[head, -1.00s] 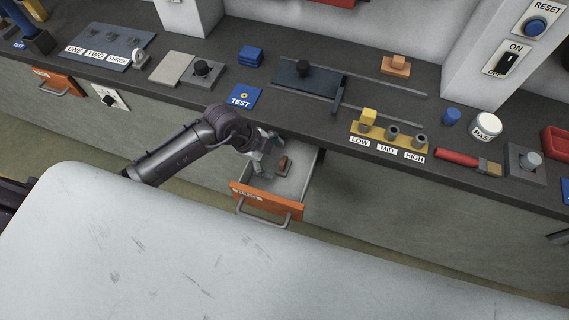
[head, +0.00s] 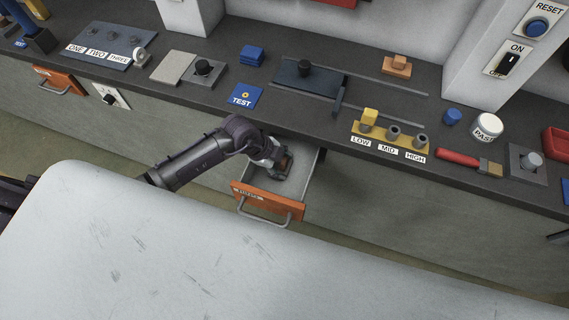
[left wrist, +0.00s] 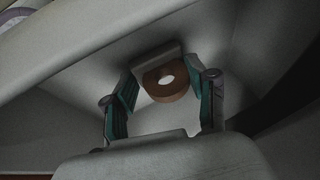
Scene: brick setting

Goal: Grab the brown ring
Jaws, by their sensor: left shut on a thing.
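The brown ring (left wrist: 168,97) is in the open drawer (head: 268,204), which has an orange front and a grey handle. In the left wrist view it sits against a small grey block, with its hole showing. My left gripper (head: 281,163) reaches down into the drawer at the ring. In the left wrist view its two green-padded fingers (left wrist: 168,80) stand on either side of the ring, shut on it. In the head view the gripper hides part of the ring. My right gripper is not in view.
The dark counter edge runs just behind the drawer. On the counter are a blue TEST tile (head: 243,96), a yellow LOW-MID-HIGH stand (head: 408,139), a red-handled brush (head: 457,157) and a white PASS pot (head: 487,126). A shut orange drawer (head: 60,82) is at the left.

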